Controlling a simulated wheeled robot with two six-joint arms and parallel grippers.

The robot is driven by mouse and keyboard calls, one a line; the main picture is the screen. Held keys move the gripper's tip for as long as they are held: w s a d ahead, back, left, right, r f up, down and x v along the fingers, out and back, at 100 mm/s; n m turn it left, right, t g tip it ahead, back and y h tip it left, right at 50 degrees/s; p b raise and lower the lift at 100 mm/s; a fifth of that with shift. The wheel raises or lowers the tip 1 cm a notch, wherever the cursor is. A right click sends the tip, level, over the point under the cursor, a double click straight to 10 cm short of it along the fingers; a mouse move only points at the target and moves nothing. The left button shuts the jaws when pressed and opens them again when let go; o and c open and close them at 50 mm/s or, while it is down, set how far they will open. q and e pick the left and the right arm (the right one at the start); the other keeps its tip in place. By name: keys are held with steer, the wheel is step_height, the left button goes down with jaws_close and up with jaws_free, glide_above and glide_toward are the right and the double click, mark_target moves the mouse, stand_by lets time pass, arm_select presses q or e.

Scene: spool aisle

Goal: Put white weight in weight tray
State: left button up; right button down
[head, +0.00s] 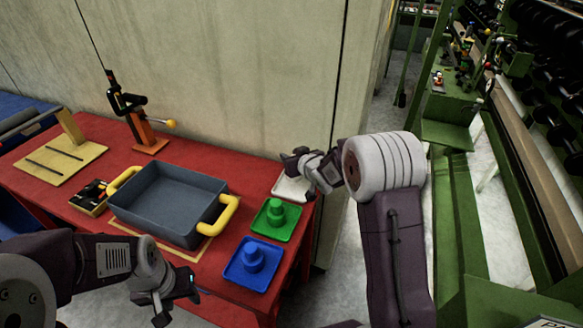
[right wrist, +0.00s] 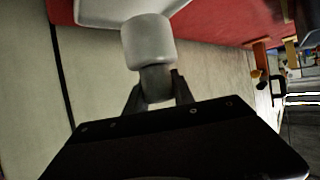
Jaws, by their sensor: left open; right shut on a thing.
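The white weight (right wrist: 148,42) shows in the right wrist view, its grey neck between the fingers of my right gripper (right wrist: 158,88). A white dish (right wrist: 95,12) lies behind it; whether the weight touches the dish I cannot tell. In the head view my right gripper (head: 292,162) is over the white dish (head: 288,190) at the table's right end, and the weight cannot be made out there. The weight tray (head: 158,222), grey with yellow handles, stands on the middle of the red table and looks empty. My left gripper (head: 176,300) is open and empty by the table's front edge.
A green weight (head: 275,210) on a green dish and a blue weight (head: 253,257) on a blue dish stand right of the tray. A small box (head: 90,198), a wooden board (head: 58,163) and an orange-based tool (head: 145,137) are left and behind. A wall backs the table.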

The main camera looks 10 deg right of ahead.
step_height(320, 180, down, 4)
steer(key=shift+r+b, duration=0.25)
steer(key=shift+b, duration=0.2)
steer(key=shift+f, duration=0.25)
steer(key=shift+f, duration=0.2)
steer(key=c, duration=1.1)
jaws_free()
